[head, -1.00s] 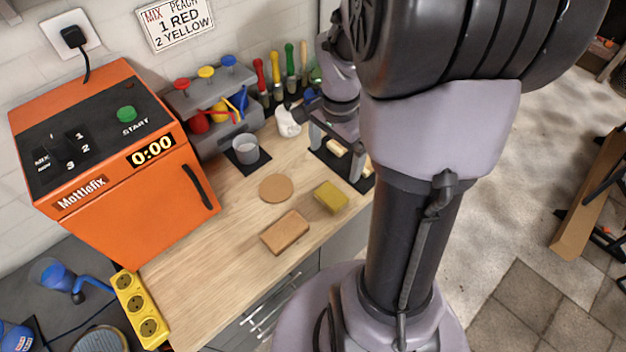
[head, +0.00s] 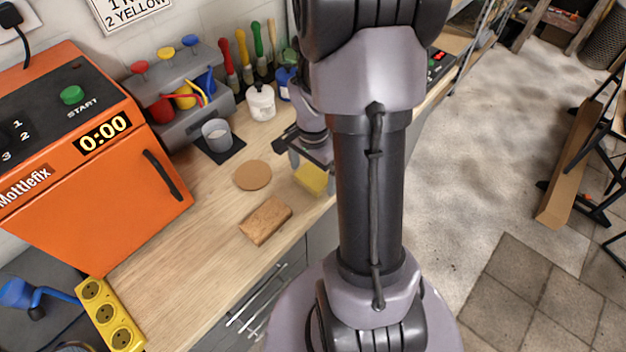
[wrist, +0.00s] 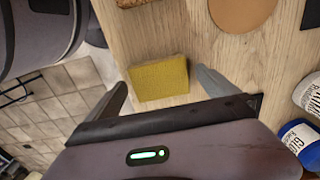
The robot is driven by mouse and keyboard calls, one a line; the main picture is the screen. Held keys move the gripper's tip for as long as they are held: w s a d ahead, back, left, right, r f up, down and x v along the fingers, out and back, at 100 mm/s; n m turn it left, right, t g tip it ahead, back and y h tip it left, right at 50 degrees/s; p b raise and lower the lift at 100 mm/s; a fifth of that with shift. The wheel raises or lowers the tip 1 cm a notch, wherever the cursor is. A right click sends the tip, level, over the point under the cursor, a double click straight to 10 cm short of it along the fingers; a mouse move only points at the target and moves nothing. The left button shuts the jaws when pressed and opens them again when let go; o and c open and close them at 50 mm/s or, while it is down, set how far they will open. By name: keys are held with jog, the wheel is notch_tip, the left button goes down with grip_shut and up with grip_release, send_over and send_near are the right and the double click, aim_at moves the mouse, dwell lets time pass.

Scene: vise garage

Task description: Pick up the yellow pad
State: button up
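The yellow pad (head: 311,178) lies flat on the wooden counter, near its front edge. In the wrist view the yellow pad (wrist: 159,79) lies ahead of my gripper, between the lines of its two fingers. My gripper (wrist: 161,84) is open and empty, with one finger on each side of the pad. In the head view my gripper (head: 310,166) is beside and over the far side of the pad, partly hidden by my arm. I cannot tell whether the fingers touch the pad.
A brown block (head: 265,220) and a round cork disc (head: 253,175) lie left of the pad. A grey cup (head: 217,135) on a dark mat, a white jar (head: 261,102) and an orange machine (head: 85,150) stand further back. The counter's front edge is close to the pad.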

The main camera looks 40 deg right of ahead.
aim_at(313, 176)
jog(key=c, duration=1.2)
jog(key=shift+r, duration=0.25)
notch_tip(313, 176, up, 3)
jog(key=shift+r+p, duration=0.2)
jog(key=shift+p, duration=0.85)
jog(key=s+d+p, duration=0.1)
jog(key=s+d, duration=0.1)
jog(key=s, duration=0.2)
jog(key=s+d, duration=0.3)
jog(key=s, duration=0.2)
jog(key=s+d+r+p, duration=0.1)
jog(key=s+d, duration=0.1)
jog(key=s, duration=0.3)
jog(key=shift+d+p, duration=0.35)
jog(key=shift+d, duration=0.05)
